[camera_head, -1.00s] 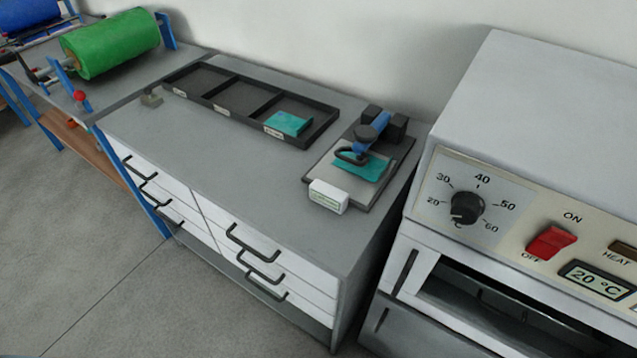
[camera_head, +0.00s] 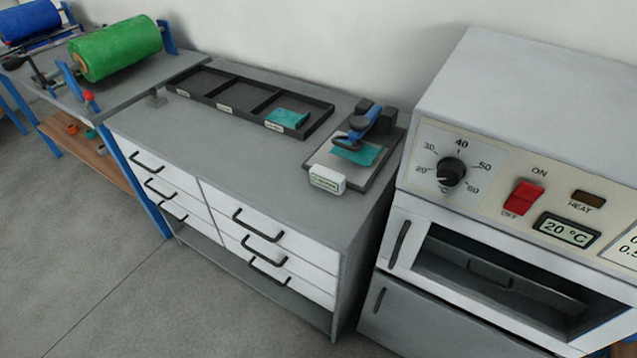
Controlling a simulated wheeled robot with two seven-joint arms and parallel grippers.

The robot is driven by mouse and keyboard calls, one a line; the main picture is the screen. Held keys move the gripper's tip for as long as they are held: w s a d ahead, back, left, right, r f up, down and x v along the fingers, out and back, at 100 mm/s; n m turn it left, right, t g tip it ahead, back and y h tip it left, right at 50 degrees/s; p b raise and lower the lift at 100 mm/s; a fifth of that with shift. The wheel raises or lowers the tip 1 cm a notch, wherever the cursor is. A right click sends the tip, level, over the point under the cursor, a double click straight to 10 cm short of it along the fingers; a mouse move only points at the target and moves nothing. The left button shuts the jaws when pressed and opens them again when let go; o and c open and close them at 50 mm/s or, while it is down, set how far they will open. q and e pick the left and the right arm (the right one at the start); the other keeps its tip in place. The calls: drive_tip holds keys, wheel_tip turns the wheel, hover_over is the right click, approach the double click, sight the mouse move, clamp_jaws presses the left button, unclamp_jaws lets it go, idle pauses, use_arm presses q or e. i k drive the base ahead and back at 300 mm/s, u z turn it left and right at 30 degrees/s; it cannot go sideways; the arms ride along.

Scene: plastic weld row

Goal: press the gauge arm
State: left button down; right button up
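The gauge stands at the back right of the grey cabinet top. Its blue gauge arm (camera_head: 363,125) has a dark looped end and reaches forward from a dark block (camera_head: 386,118) at the back. A teal sheet (camera_head: 357,152) lies on the gauge's grey base plate (camera_head: 325,161), under the arm's front end. I cannot tell whether the arm touches the sheet. A small white box with a greenish display (camera_head: 327,179) sits at the plate's front edge. Neither of my grippers is in view.
A black three-part tray (camera_head: 245,98) with a teal piece (camera_head: 288,118) in its right compartment lies behind on the cabinet top (camera_head: 200,150). An oven (camera_head: 500,180) reading 20 °C stands close on the right. A green roll (camera_head: 117,48) is at the left. The cabinet top's front is clear.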

sight(358, 125)
drive_tip(key=k, duration=0.65)
drive_tip(key=u, duration=0.45)
drive_tip(key=i, duration=1.2)
drive_tip(key=z, duration=0.3)
